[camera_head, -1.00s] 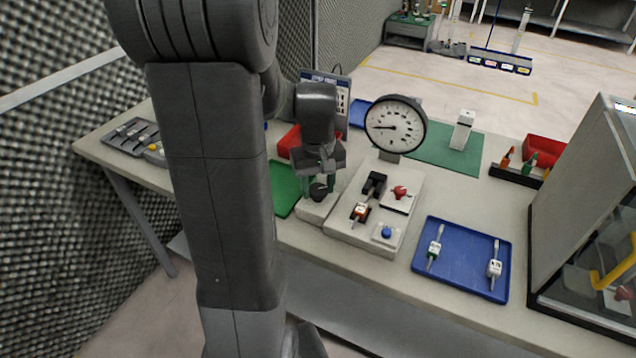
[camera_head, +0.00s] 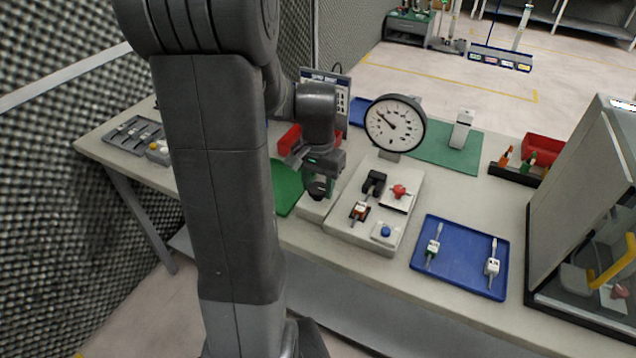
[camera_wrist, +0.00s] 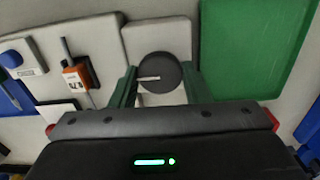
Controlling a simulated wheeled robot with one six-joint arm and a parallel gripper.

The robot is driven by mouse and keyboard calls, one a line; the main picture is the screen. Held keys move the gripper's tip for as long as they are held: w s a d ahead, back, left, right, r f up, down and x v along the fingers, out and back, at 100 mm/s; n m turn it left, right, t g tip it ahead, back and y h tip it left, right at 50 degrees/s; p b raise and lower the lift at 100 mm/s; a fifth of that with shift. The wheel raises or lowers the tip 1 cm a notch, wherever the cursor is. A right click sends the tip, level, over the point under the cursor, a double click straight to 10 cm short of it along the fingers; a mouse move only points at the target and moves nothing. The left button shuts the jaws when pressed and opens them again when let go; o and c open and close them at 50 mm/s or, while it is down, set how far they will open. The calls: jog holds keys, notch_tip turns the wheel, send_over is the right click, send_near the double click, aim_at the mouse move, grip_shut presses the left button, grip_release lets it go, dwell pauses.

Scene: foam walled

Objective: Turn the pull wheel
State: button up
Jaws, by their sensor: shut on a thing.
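The pull wheel (camera_wrist: 160,72) is a dark round knob with a pale line on it, on a light block (camera_head: 312,208) at the bench's front edge. In the head view the wheel (camera_head: 318,190) shows partly, under my gripper (camera_head: 318,183). In the wrist view my gripper (camera_wrist: 158,85) has its two green fingers on either side of the wheel, shut on it. A round white dial gauge (camera_head: 394,124) with a black rim stands behind; its needle points up and left.
Right of the wheel, a light panel (camera_head: 352,235) carries a red knob (camera_head: 399,191), a blue button (camera_head: 386,232) and a switch. A blue tray (camera_head: 460,284) lies further right. A green mat (camera_head: 284,187) lies left, near a red bin (camera_head: 288,139).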

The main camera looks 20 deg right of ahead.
aim_at(318, 188)
jog(key=shift+m, duration=0.4)
jog(key=o, duration=1)
jog(key=shift+c, duration=0.2)
notch_tip(318, 188, up, 14)
jog(key=shift+f, duration=0.15)
notch_tip(318, 188, down, 14)
jog(key=shift+r, duration=0.1)
dwell(0.5)
jog(key=shift+r, duration=0.15)
